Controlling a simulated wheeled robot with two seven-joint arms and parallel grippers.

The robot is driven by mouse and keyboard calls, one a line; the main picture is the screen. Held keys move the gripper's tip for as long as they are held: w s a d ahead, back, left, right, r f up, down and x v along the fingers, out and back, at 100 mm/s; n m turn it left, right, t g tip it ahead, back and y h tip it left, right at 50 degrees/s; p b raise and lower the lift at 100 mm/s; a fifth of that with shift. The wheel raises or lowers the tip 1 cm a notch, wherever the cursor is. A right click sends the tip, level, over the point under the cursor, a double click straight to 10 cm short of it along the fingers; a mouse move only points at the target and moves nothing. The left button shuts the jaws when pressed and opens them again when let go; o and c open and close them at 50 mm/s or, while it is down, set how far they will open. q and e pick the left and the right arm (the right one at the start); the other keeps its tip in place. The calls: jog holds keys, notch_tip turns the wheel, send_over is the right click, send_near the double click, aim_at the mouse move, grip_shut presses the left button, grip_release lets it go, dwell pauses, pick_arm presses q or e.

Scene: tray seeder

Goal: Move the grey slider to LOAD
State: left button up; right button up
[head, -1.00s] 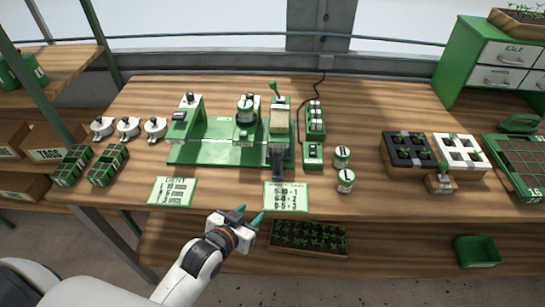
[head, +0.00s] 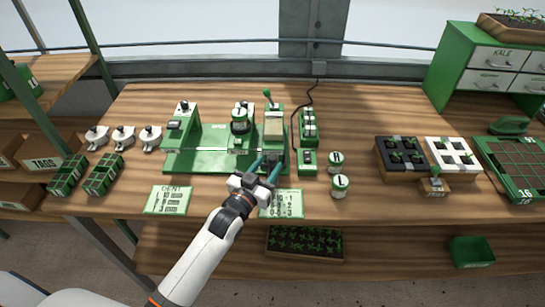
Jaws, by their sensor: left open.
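The green seeder (head: 205,163) stands at the middle of the bench. A dark grey piece at its front right, which looks like the grey slider (head: 273,155), lies below the beige hopper block (head: 273,126). My left gripper (head: 267,163) is open, its teal fingertips at the front of this piece. In the picture the fingers overlap its lower part, and I cannot tell whether they touch it. A LOAD label cannot be read. My right gripper is out of view.
A green-edged card (head: 287,204) lies partly behind my gripper, and another card (head: 168,200) lies to the left. A switch box (head: 308,160) and two round jars (head: 340,186) stand right of the seeder. Seedling trays (head: 402,172) sit further right.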

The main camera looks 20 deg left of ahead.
aim_at(270, 162)
pick_arm(q)
jog(key=shift+w+d, duration=0.2)
jog(key=shift+w, duration=0.65)
jog(key=shift+w+d, duration=0.15)
jog(key=shift+w, duration=0.7)
grip_shut()
